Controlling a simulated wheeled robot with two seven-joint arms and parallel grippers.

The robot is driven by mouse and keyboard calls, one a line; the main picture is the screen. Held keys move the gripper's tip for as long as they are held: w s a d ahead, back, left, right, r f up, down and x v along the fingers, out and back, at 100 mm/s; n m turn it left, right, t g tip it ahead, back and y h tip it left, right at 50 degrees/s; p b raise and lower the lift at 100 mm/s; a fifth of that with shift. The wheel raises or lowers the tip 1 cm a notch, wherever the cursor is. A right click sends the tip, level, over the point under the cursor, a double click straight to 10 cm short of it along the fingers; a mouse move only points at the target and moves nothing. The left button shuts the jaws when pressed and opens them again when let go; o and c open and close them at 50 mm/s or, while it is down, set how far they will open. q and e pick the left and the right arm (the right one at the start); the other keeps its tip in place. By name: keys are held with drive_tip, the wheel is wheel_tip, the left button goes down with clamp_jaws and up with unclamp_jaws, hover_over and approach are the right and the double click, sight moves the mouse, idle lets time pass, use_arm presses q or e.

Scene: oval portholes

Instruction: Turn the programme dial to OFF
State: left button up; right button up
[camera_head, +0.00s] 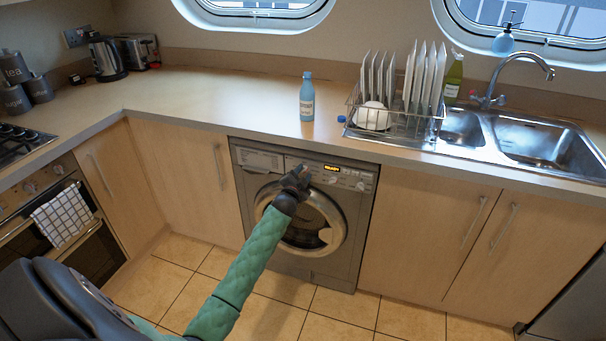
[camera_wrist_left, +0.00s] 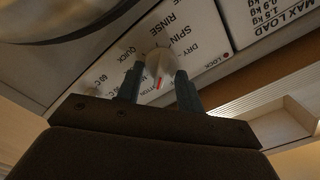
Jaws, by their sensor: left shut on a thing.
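The washing machine (camera_head: 342,256) stands under the worktop, and my left gripper (camera_head: 297,178) is at its control panel. In the left wrist view the pale programme dial (camera_wrist_left: 158,60) sits between the two fingers of my left gripper (camera_wrist_left: 160,70), which is shut on it. A red mark shows on the dial's side facing the gripper. Labels around it read QUICK, RINSE, SPIN and DRY, with temperatures at lower left. I cannot read an OFF label; part of the ring is hidden by the fingers. In the head view the gripper covers the dial. My right gripper is not in view.
A blue bottle (camera_head: 307,100) stands on the worktop (camera_head: 220,98) above the machine. A dish rack (camera_head: 393,128) with plates and the sink (camera_head: 537,140) are to the right. The machine's round door (camera_head: 304,222) is just below the panel. The tiled floor in front is clear.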

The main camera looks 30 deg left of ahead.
use_arm(q)
drive_tip(key=n, duration=0.3)
drive_tip(key=shift+p, duration=0.35)
drive_tip(key=shift+a+n, duration=0.1)
drive_tip(key=shift+n, duration=0.7)
drive_tip(key=n+p, duration=0.1)
drive_tip(key=n, duration=0.1)
drive_tip(key=shift+r+n, duration=0.1)
drive_tip(key=shift+n, duration=0.2)
drive_tip(key=shift+a+n, duration=0.15)
drive_tip(key=shift+n, duration=0.75)
drive_tip(key=shift+n+p, duration=0.35)
drive_tip(key=shift+n, duration=0.05)
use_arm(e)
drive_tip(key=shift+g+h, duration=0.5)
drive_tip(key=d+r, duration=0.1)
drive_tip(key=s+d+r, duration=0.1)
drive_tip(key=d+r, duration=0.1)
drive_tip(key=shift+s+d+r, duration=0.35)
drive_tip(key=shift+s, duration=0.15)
use_arm(q)
drive_tip(key=o, duration=1)
